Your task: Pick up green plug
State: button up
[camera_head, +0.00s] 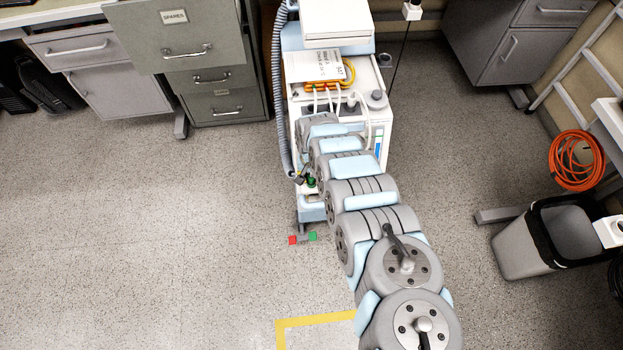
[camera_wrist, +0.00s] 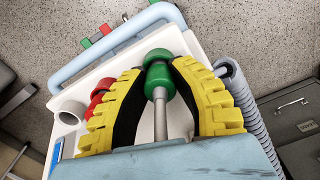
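The green plug (camera_wrist: 158,82) stands upright on a white surface of the pump cart, with a rounded green top part and a silver stem pointing toward my palm. My gripper (camera_wrist: 159,72) has its yellow-and-black fingers on either side of it, and both fingertips appear to press against its green body. In the head view, a bit of green (camera_head: 311,182) shows beside the end of my arm, low on the cart's left side; my fingers are hidden there.
A red plug (camera_wrist: 101,93) is just left of my left finger. A grey corrugated hose (camera_wrist: 240,95) runs close on the right. The cart's light-blue rail (camera_wrist: 110,52) lies beyond. Drawers (camera_head: 215,85) stand left of the cart (camera_head: 376,130); a bin (camera_head: 528,250) stands at right.

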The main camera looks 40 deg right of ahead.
grip_shut()
jog(key=shift+r, duration=0.5)
notch_tip(320, 180, up, 2)
jog(key=shift+r+p, duration=0.15)
jog(key=shift+p, duration=0.6)
jog(key=shift+s+a+r+p, duration=0.25)
jog(key=shift+s+r+p, duration=0.2)
jog(key=shift+r, duration=0.1)
jog(key=shift+s+a+r+p, duration=0.2)
jog(key=shift+s+r+p, duration=0.2)
jog(key=shift+r, duration=0.1)
jog(key=s+a+r+p, duration=0.6)
jog(key=s+r+p, duration=0.1)
jog(key=s+p, duration=0.3)
jog(key=shift+s+r, duration=0.2)
jog(key=shift+r, duration=0.1)
